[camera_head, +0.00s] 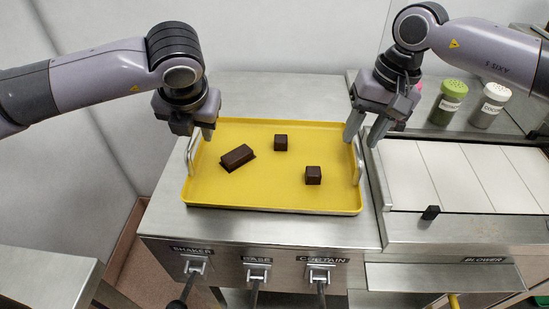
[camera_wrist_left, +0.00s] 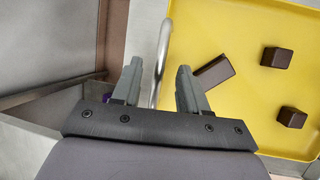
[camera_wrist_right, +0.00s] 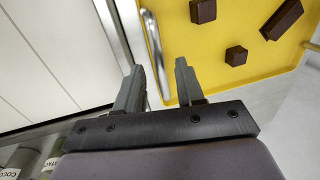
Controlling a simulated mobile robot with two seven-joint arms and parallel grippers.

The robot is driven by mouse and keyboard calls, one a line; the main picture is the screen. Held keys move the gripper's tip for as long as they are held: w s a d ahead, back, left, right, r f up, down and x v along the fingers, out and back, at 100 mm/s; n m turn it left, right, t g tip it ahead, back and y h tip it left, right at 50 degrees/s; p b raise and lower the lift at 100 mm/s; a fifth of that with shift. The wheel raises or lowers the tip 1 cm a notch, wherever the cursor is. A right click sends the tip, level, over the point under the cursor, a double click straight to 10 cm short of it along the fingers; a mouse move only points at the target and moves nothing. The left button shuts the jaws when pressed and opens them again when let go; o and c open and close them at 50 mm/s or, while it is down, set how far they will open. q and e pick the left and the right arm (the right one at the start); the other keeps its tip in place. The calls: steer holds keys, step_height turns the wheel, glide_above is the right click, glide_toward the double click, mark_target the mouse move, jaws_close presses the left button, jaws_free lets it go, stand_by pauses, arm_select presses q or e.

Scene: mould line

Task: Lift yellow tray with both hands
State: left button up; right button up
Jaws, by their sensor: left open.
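The yellow tray (camera_head: 268,191) lies flat on the steel counter, with two dark brown cubes (camera_head: 281,142) (camera_head: 313,175) and a dark brown bar (camera_head: 237,157) on it. It has a metal handle at each short side, the left handle (camera_head: 192,152) and the right handle (camera_head: 357,161). My left gripper (camera_head: 207,134) is open above the left handle; in the left wrist view the handle (camera_wrist_left: 161,60) runs between its fingers (camera_wrist_left: 157,80). My right gripper (camera_head: 366,140) is open above the right handle; in the right wrist view the handle (camera_wrist_right: 153,50) shows between its fingers (camera_wrist_right: 158,75). Neither touches visibly.
To the right is a surface of white panels (camera_head: 460,175) with a small black clip (camera_head: 431,213). A green shaker (camera_head: 448,103) and a white-grey shaker (camera_head: 489,106) stand behind it. A wall rises behind the counter.

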mark_target(195, 133)
arm_select(q)
steer(key=shift+x, duration=1.6)
arm_select(e)
steer(key=shift+a+f, duration=0.15)
steer(key=shift+f, duration=0.65)
steer(key=shift+a+f, duration=0.15)
steer(key=shift+f, duration=0.65)
arm_select(q)
jaws_close()
arm_select(e)
jaws_close()
